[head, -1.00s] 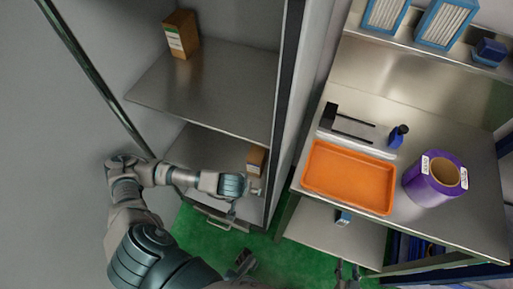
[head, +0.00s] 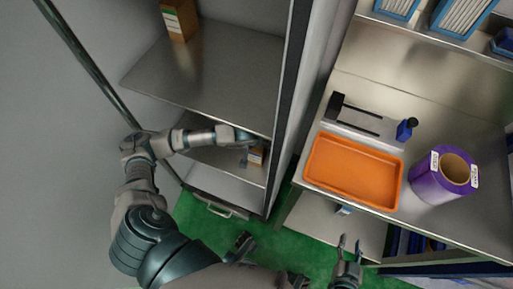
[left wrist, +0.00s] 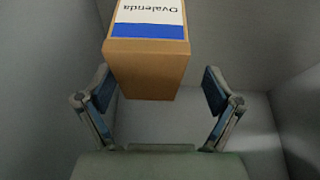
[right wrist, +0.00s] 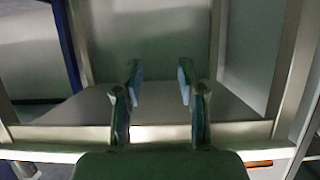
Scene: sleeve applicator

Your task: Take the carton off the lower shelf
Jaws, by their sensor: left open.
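The carton (head: 257,154) is a small brown box on the cabinet's lower shelf (head: 222,161), near its right side. In the left wrist view the carton (left wrist: 147,68) shows a white and blue label reading "Ovalenda". My left gripper (head: 246,150) is inside the cabinet at the carton. In the left wrist view its open fingers (left wrist: 160,98) stand on either side of the carton's near end, with gaps and no clear contact. My right gripper (head: 349,243) is open and empty, low in front of the workbench; its spread fingers also show in the right wrist view (right wrist: 159,88).
The upper shelf (head: 215,70) lies above my left forearm and carries another brown carton with a green label (head: 179,18). The cabinet's side wall (head: 288,100) is close on the right. The workbench holds an orange tray (head: 353,167) and a purple roll (head: 443,175).

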